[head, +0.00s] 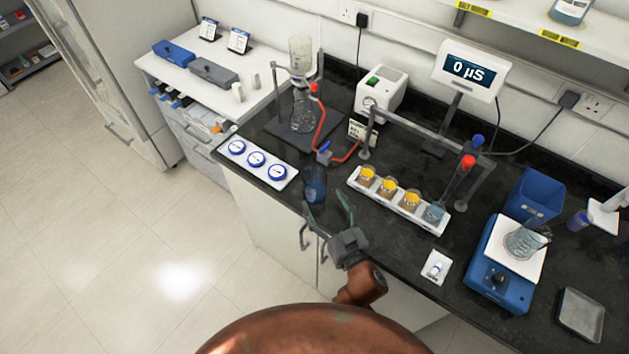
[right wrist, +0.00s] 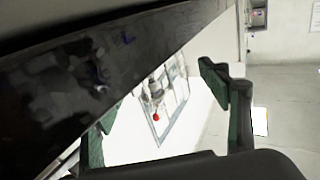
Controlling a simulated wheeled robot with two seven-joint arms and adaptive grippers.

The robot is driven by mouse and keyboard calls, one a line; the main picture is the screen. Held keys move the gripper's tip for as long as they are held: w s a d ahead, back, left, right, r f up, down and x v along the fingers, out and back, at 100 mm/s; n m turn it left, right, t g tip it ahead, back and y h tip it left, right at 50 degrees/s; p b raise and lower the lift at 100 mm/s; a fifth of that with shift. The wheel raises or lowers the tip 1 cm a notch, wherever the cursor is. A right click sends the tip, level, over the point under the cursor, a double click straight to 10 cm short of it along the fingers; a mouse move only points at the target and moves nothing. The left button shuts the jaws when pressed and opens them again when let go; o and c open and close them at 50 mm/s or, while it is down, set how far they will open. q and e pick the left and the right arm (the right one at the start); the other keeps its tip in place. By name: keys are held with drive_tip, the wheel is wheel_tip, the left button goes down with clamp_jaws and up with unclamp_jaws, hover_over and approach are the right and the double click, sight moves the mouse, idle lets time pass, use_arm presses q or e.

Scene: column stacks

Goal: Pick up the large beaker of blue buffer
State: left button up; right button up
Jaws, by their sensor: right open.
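The beaker of blue buffer (head: 315,186) stands upright near the front edge of the black bench, just right of a white strip with round blue-rimmed discs. My right gripper (head: 327,208) is open, its two green fingers pointing at the beaker from the front edge side. The fingers look close to the beaker, but I cannot tell whether they reach around it. In the right wrist view the open fingers (right wrist: 158,108) have nothing clearly between them, and I cannot make out the beaker there. My left gripper is not in view.
A white rack (head: 398,201) of small beakers stands right of the beaker, under a grey frame. Behind it are a flask on a stand (head: 302,113) and a red tube (head: 320,124). A blue balance (head: 499,283) carrying a glass beaker stands at the right.

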sight(311, 179)
drive_tip(key=shift+x, duration=0.95)
drive_tip(key=x, duration=0.3)
drive_tip(key=shift+w+a+b, duration=0.15)
drive_tip(key=shift+w+b, duration=0.05)
drive_tip(key=shift+b, duration=0.1)
drive_tip(key=shift+w+a, duration=0.2)
drive_tip(key=shift+w, duration=0.3)
drive_tip(key=c, duration=1.2)
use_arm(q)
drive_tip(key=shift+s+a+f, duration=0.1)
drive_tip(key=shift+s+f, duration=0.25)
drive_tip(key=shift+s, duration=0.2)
use_arm(e)
drive_tip(key=shift+c, duration=1.1)
